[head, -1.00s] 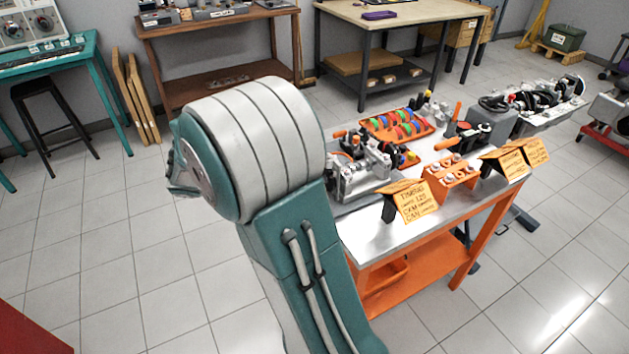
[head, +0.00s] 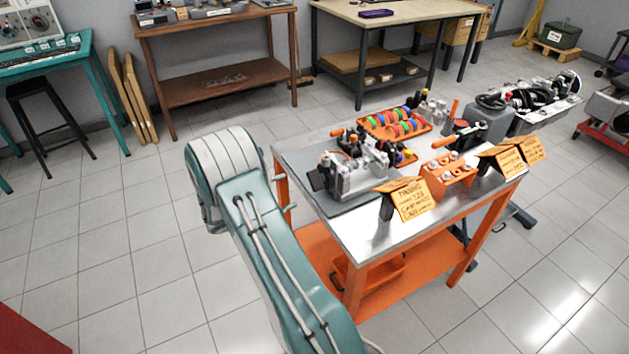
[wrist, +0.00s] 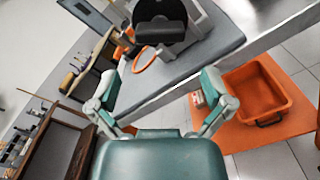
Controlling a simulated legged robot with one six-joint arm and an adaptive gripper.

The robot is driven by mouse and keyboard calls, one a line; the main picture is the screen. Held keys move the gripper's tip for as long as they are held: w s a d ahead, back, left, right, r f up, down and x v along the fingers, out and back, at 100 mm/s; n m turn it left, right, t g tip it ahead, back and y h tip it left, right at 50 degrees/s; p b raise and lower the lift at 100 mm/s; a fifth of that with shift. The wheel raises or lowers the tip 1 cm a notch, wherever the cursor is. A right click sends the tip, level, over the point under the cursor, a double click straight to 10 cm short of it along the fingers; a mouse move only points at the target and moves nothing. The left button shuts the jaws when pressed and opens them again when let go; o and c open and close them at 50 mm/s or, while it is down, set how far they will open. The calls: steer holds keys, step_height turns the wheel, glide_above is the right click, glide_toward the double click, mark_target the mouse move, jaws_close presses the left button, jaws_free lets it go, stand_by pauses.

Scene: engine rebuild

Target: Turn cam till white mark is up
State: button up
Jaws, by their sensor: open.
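A small grey engine assembly (head: 355,168) stands on a dark grey mat (head: 345,205) at the left end of the orange-framed bench. Its left end carries a dark part (head: 318,179). In the wrist view a black rounded part on a pale block (wrist: 162,28) shows at the top, on the mat (wrist: 205,58). I cannot tell whether it is the cam, and no white mark can be made out. My gripper (wrist: 162,85) is open and empty, its two teal fingers spread apart below that part in the picture. In the head view my gripper is hidden.
The bench top (head: 370,235) holds a tray of coloured rings (head: 395,122), an orange block (head: 448,170) and tented label cards (head: 411,199). An orange bin (wrist: 257,92) sits on the lower shelf (head: 420,275). Open floor lies left of the bench.

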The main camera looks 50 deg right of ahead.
mark_target(310, 183)
steer(key=x, duration=0.8)
steer(key=shift+d, duration=0.2)
steer(key=shift+c, duration=0.3)
steer(key=c, duration=0.8)
